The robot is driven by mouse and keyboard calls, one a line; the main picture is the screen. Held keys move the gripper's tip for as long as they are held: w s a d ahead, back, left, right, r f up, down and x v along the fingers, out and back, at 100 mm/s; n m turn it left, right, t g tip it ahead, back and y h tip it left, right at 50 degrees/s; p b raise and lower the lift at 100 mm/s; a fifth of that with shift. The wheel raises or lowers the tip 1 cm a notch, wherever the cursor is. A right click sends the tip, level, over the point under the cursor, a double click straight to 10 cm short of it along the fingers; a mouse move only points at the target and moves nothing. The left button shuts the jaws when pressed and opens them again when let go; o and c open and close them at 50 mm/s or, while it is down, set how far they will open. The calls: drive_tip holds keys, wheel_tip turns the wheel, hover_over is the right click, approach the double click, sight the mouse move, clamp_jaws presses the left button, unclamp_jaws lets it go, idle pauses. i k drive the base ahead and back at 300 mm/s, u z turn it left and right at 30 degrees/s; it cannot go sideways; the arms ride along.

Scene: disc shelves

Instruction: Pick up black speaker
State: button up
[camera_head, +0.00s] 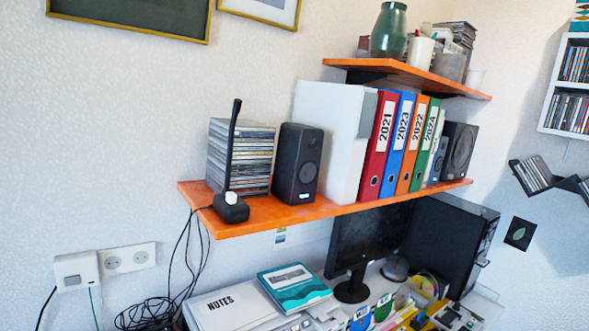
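A black speaker (297,164) stands upright on the orange shelf (265,222), near its left end. It sits between a stack of disc cases and a large white box. A second black speaker (459,151) stands at the right end of the same shelf, beside the row of binders. Its left part is partly hidden by them. My gripper does not show in this view.
Disc cases (252,158) and a small black device (231,207) with a cable stand left of the near speaker. The white box (334,140) and binders (379,146) stand to its right. An upper shelf (410,77) overhangs the right side. A monitor (361,240) stands below.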

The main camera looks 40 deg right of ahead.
sight(296, 178)
drive_tip(key=u, duration=0.1)
drive_tip(key=k, duration=0.4)
drive_tip(key=z, duration=1)
drive_tip(key=i, duration=1.2)
drive_tip(key=z, duration=0.65)
drive_tip(key=i, duration=0.5)
drive_tip(key=z, duration=0.1)
